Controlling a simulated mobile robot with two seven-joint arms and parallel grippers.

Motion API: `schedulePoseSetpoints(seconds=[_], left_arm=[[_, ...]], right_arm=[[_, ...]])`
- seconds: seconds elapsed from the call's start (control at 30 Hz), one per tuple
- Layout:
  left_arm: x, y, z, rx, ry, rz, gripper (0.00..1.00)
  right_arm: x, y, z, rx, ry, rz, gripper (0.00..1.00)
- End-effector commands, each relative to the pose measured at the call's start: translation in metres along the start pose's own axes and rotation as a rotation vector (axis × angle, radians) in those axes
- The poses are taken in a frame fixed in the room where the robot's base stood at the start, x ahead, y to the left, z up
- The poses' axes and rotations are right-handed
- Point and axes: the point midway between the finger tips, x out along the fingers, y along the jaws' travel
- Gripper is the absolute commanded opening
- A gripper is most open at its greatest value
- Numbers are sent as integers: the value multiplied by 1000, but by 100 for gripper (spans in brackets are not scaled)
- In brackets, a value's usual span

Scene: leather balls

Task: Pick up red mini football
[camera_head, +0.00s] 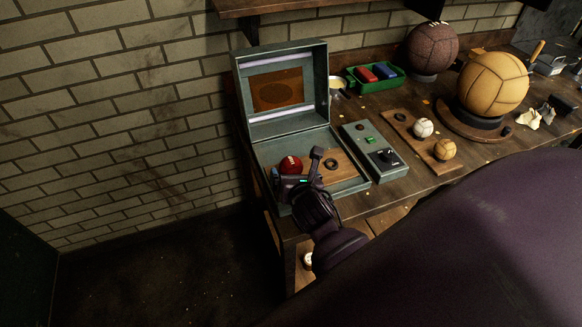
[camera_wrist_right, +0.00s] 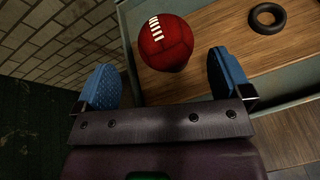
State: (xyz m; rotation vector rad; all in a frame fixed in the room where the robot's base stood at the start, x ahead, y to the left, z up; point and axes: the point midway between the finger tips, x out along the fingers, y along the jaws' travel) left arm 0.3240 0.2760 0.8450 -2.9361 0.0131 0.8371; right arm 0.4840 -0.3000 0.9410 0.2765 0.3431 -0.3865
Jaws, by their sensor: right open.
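The red mini football (camera_head: 290,165) has white laces and sits on a wooden board inside the open grey-green case (camera_head: 284,57). In the right wrist view the red ball (camera_wrist_right: 165,42) lies just beyond the fingertips, between their lines and a little left of centre. My right gripper (camera_head: 297,171) reaches over the front edge of the case, next to the ball. Its blue fingers (camera_wrist_right: 164,82) are spread wide with nothing between them. My left gripper does not show in either view.
A black ring (camera_head: 331,164) lies on the board right of the ball. A grey box with controls (camera_head: 374,152), a board with small balls (camera_head: 424,140), a green tray (camera_head: 375,79) and larger balls (camera_head: 493,83) stand to the right. A brick wall rises behind.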

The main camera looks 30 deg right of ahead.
Motion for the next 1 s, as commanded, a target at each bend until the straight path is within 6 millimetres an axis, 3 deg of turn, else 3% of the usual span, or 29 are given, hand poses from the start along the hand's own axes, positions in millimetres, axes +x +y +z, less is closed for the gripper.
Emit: schedulePoseSetpoints(seconds=[0.17,0.43,0.77,0.87,1.0], left_arm=[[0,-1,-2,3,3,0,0],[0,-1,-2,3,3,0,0],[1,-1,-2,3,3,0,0],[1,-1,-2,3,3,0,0],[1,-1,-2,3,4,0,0]], right_arm=[[12,-2,1,2,0,-1,96],[47,-6,2,1,0,0,96],[54,-6,1,1,0,0,96],[54,-6,1,1,0,0,86],[54,-6,1,1,0,0,64]])
